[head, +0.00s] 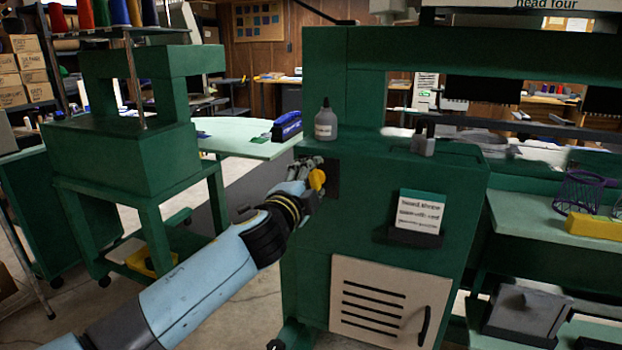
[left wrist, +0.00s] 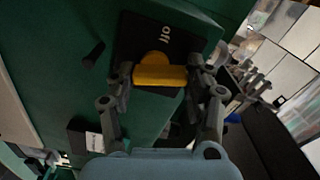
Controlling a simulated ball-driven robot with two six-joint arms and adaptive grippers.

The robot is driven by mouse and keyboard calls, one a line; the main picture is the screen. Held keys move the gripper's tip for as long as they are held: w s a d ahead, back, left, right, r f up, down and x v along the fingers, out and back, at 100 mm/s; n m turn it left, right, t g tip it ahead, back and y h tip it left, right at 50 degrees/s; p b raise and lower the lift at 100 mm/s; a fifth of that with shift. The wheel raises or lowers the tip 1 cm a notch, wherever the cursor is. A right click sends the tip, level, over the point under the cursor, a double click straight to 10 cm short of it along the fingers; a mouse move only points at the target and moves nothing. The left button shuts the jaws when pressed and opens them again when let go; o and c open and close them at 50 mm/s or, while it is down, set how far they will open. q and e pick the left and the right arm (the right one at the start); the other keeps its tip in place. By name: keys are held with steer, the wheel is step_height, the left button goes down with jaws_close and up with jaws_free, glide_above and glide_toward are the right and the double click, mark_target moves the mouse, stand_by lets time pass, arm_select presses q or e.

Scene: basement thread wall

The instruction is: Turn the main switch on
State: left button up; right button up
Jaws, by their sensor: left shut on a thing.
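The main switch is a yellow knob (head: 317,180) on a dark plate (head: 333,177) at the left end of the green machine's cabinet. In the left wrist view the yellow knob (left wrist: 160,75) sits on the black plate (left wrist: 140,35), where the word "off" shows beside it. My left gripper (head: 308,175) is shut on the knob, with one finger at each end of its yellow bar in the left wrist view (left wrist: 163,77). The gripper partly hides the knob and plate in the head view. My right gripper is not in view.
The green machine (head: 380,200) fills the middle. A grey bottle (head: 326,124) stands on its ledge above the switch. A sign on a dark holder (head: 419,212) juts from the front, right of the switch. A vented cream panel (head: 388,303) is below. Open floor lies to the left.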

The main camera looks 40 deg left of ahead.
arm_select(q)
steer(key=shift+d+f+m, duration=0.1)
steer(key=shift+m, duration=1.5)
steer(key=o, duration=1.2)
steer(key=shift+p, duration=0.3)
steer(key=v, duration=1.2)
steer(key=shift+d, duration=0.1)
